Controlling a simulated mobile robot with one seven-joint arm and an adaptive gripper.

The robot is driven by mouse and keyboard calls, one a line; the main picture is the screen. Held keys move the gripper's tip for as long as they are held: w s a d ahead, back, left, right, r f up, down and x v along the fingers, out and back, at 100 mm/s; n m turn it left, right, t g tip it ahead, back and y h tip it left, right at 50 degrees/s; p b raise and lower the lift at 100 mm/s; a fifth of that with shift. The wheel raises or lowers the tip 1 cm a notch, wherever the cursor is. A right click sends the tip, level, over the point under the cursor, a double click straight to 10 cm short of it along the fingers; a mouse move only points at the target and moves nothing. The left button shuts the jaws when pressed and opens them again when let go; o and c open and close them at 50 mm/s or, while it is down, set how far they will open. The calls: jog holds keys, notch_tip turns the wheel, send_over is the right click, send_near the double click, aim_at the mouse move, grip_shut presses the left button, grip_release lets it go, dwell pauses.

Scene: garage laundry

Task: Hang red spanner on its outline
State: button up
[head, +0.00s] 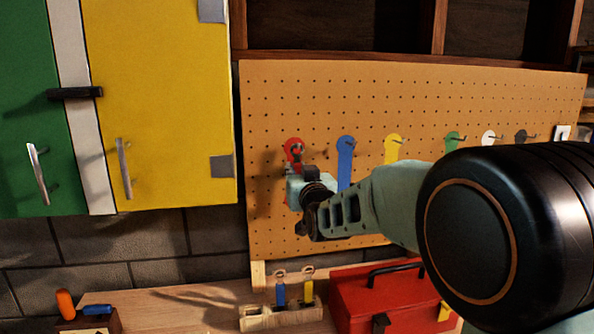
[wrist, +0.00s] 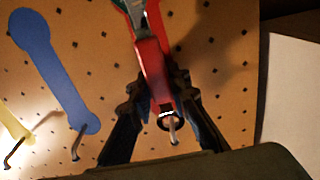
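The red spanner (wrist: 152,70) is between the fingers of my gripper (wrist: 157,88), in front of the pegboard (head: 400,90). Its ring end (wrist: 168,118) is at a metal hook (wrist: 173,133), which appears to poke through the ring; how far on it sits I cannot tell. In the head view, the red ring end (head: 293,149) shows at the leftmost hook, just above my gripper (head: 300,190). The red outline is largely covered by spanner and gripper, so I cannot make it out clearly. The wrist view is upside down compared with the head view.
A blue outline (head: 345,165) and a yellow outline (head: 393,148) with hooks are to the right, then more hooks. Below, a wooden block (head: 250,318) holds a blue and a yellow spanner beside a red toolbox (head: 350,300). A yellow cabinet (head: 165,80) stands close left.

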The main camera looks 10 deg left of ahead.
jog(key=o, duration=0.4)
jog(key=shift+o, duration=0.2)
jog(key=shift+s, duration=0.1)
